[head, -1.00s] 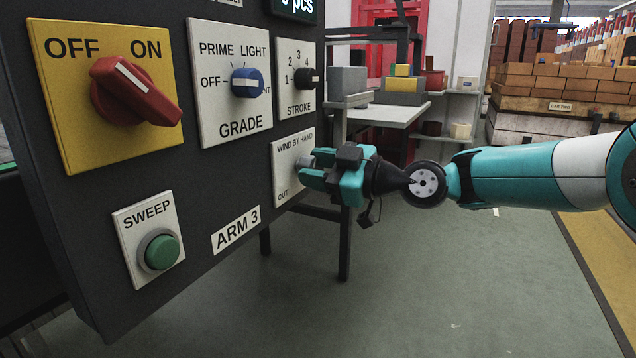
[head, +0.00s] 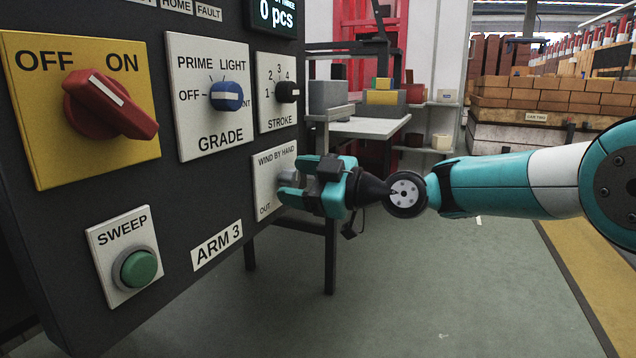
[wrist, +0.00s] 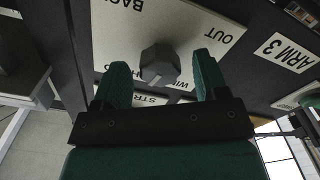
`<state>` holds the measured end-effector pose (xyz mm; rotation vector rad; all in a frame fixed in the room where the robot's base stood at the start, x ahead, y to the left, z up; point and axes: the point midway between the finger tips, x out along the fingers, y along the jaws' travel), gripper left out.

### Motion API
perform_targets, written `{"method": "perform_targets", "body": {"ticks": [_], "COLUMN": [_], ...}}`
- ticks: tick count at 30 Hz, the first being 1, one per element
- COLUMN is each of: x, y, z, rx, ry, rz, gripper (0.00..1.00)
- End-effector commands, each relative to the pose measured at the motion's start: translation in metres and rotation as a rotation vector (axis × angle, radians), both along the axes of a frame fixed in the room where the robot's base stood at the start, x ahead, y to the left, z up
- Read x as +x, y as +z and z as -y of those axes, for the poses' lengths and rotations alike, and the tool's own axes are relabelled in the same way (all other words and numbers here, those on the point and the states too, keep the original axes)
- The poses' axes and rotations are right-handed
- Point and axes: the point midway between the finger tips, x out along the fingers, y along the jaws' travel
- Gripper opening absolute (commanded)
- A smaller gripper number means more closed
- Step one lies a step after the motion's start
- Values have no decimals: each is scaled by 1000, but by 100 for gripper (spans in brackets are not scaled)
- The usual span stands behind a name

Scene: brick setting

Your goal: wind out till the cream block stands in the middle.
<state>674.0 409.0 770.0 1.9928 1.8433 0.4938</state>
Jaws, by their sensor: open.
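The hand-wind knob (head: 287,176) sits on a white WIND BY HAND plate (head: 264,185) on the dark panel. In the wrist view the dark faceted knob (wrist: 160,64) shows between the two fingers, close to their tips. My gripper (head: 289,182) is open at the knob; it also shows in the wrist view (wrist: 163,78). I cannot tell whether the fingers touch the knob. Behind the panel, a small yellow block (head: 382,84) sits above a paler yellow piece (head: 382,97) among grey blocks. I cannot tell which of these is the cream block.
The panel also bears a red OFF/ON switch (head: 108,105), a blue GRADE knob (head: 227,96), a black STROKE knob (head: 288,92) and a green SWEEP button (head: 139,268). A light table (head: 362,127) stands behind. The floor below my arm is clear.

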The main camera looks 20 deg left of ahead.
Motion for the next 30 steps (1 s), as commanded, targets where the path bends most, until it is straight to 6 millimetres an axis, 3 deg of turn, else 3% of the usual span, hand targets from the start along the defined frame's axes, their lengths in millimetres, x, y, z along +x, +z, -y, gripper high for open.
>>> {"method": "perform_targets", "body": {"ticks": [5, 8, 21, 30], "x": [0, 0, -8, -13], "y": [0, 1, 1, 1], "z": [6, 20, 128, 170], "rx": [0, -2, 0, 0], "ry": [-1, -2, -6, -1], "rz": [-2, -3, -3, -1], "gripper": [67, 67, 67, 67]}}
